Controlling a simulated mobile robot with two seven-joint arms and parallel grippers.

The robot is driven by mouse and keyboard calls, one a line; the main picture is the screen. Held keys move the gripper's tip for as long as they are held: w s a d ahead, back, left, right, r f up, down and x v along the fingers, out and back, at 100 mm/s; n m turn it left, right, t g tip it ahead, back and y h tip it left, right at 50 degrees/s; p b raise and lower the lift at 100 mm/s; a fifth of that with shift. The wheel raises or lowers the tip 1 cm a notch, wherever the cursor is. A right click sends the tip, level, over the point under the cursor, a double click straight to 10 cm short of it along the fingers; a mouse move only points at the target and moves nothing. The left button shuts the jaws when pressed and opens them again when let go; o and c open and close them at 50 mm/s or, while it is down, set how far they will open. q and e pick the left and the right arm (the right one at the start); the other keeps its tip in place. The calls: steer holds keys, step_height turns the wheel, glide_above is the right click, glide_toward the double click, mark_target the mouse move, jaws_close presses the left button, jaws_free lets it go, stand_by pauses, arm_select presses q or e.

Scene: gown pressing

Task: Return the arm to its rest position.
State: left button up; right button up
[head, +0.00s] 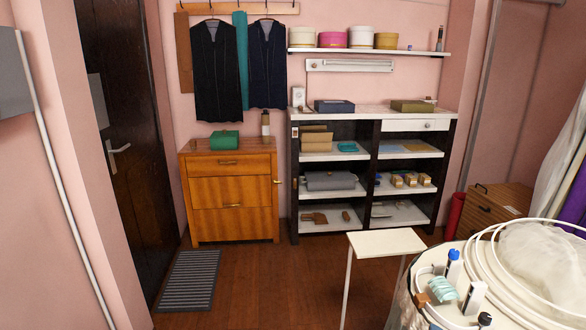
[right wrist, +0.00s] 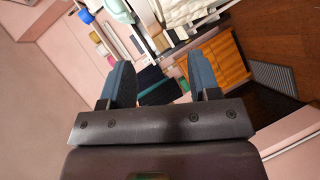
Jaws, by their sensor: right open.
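My right gripper (right wrist: 162,76) shows in the right wrist view with its two dark blue fingers apart and nothing between them. It does not show in the head view. Behind the gap between the fingers, the dark garments (right wrist: 156,88) and part of the wall appear at a distance, strongly tilted in the picture. My left gripper is in neither view. In the head view the dark gowns (head: 217,75) hang on the wall rack, with a teal strip between them.
A wooden cabinet (head: 231,214) and a shelf unit (head: 374,155) stand against the far wall. A small white table (head: 385,242) stands before them. A round table (head: 445,318) with bottles and white hoops is at lower right. The floor around the grey mat (head: 189,281) is clear.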

steer(key=s+a+f+m+y, duration=0.1)
steer(key=s+f+m+y, duration=0.2)
steer(key=s, duration=0.8)
steer(key=s+a+f+m+g+y, duration=0.1)
steer(key=s+f+m, duration=0.4)
steer(key=s, duration=0.5)
steer(key=shift+s+a+f+m+g+y, duration=0.25)
steer(key=shift+s+a+m+g+y, duration=0.1)
steer(key=shift+a+y, duration=0.45)
steer(key=shift+d, duration=0.1)
steer(key=shift+c, duration=0.3)
